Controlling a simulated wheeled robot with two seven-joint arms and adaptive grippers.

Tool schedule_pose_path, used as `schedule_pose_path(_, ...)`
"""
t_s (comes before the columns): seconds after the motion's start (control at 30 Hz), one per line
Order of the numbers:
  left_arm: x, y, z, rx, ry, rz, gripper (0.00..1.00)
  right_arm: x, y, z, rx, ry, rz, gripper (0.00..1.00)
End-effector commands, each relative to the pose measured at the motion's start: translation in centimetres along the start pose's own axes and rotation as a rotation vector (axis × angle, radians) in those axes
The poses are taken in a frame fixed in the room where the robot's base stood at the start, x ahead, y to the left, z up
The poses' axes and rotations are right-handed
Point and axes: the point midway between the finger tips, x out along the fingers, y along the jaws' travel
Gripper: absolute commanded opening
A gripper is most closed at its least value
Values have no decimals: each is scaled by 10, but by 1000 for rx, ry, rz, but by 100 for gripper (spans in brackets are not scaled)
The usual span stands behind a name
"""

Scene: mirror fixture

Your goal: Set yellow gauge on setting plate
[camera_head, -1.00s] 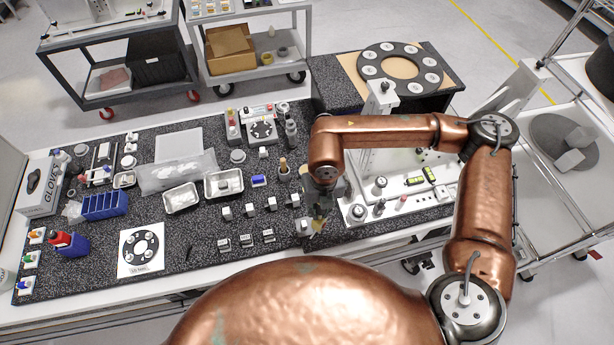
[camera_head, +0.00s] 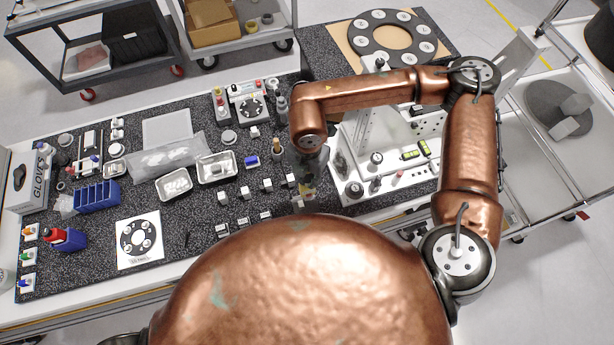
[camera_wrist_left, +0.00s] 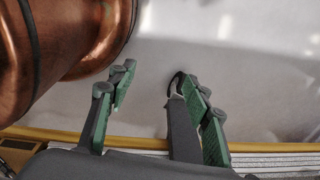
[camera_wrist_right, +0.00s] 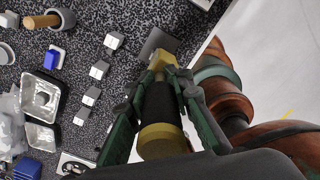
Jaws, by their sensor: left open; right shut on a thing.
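The yellow gauge (camera_wrist_right: 160,137), a cylinder with a black middle and a narrower yellow tip, is held between the fingers of my right gripper (camera_wrist_right: 158,98). Its tip points at a small dark grey square plate (camera_wrist_right: 160,42), which looks like the setting plate. I cannot tell whether tip and plate touch.
Several small grey blocks (camera_head: 266,185) stand in rows left of my right gripper. A cup with a wooden-handled tool (camera_head: 277,146) and metal trays (camera_head: 216,168) lie farther back. A white fixture base (camera_head: 385,185) stands to the right. My copper body covers the front.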

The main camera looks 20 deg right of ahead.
Motion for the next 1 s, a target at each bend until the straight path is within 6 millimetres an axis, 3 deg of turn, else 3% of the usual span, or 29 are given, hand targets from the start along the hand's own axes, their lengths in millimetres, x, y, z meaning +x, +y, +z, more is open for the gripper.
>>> schedule_pose_path(0.43,9,0,-10,2,13,0,46,22,0,0,0,0,1,0)
schedule_pose_path(1.0,17,0,-8,2,11,0,46,44,0,0,0,0,1,0)
